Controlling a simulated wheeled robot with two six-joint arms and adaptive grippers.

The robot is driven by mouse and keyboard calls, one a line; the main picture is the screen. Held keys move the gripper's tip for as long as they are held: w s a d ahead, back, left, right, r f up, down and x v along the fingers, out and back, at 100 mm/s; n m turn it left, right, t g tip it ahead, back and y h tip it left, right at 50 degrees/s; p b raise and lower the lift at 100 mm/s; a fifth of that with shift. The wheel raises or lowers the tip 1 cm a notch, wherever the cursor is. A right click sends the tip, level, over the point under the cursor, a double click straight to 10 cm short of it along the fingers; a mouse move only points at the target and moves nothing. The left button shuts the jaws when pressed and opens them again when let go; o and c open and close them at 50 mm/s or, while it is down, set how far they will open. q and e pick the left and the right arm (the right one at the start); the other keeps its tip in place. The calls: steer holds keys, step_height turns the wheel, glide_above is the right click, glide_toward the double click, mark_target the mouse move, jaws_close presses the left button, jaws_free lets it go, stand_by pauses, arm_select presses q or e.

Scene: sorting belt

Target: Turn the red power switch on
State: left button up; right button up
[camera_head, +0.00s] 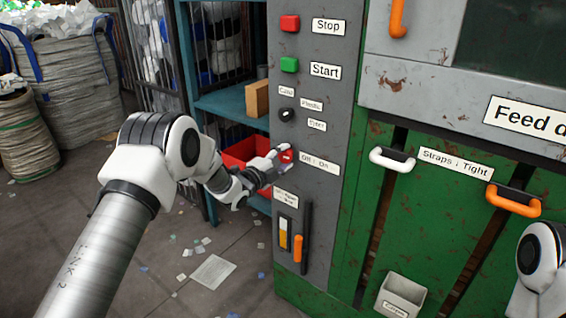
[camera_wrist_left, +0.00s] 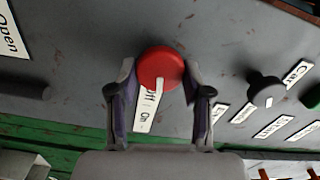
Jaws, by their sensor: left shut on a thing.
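The red power switch (camera_head: 286,156) is a round knob on the grey control panel, left of the "Off : On" label (camera_head: 319,164). In the left wrist view the red switch (camera_wrist_left: 160,67) sits between the two fingers of my left gripper (camera_wrist_left: 160,92), with the fingers shut on its sides. A white mark on the knob's rim faces the label, which is partly covered by the knob. I cannot tell if it is set to off or on. In the head view my left gripper (camera_head: 279,158) reaches the switch from the left. My right gripper is out of view.
Above the switch are a black selector knob (camera_head: 286,115), a green Start button (camera_head: 289,65) and a red Stop button (camera_head: 290,23). Below is an orange-handled lever (camera_head: 298,248). Blue shelving (camera_head: 231,101) with a red bin (camera_head: 238,150) stands behind my left wrist.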

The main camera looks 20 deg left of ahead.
arm_select(q)
steer(key=shift+f+m+b, duration=0.1)
steer(key=shift+m+b, duration=0.35)
steer(key=shift+m, duration=0.65)
steer(key=o, duration=1.1)
steer(key=shift+s, duration=0.1)
steer(key=v, duration=1.1)
steer(key=shift+s+a, duration=0.1)
steer(key=shift+s, duration=0.3)
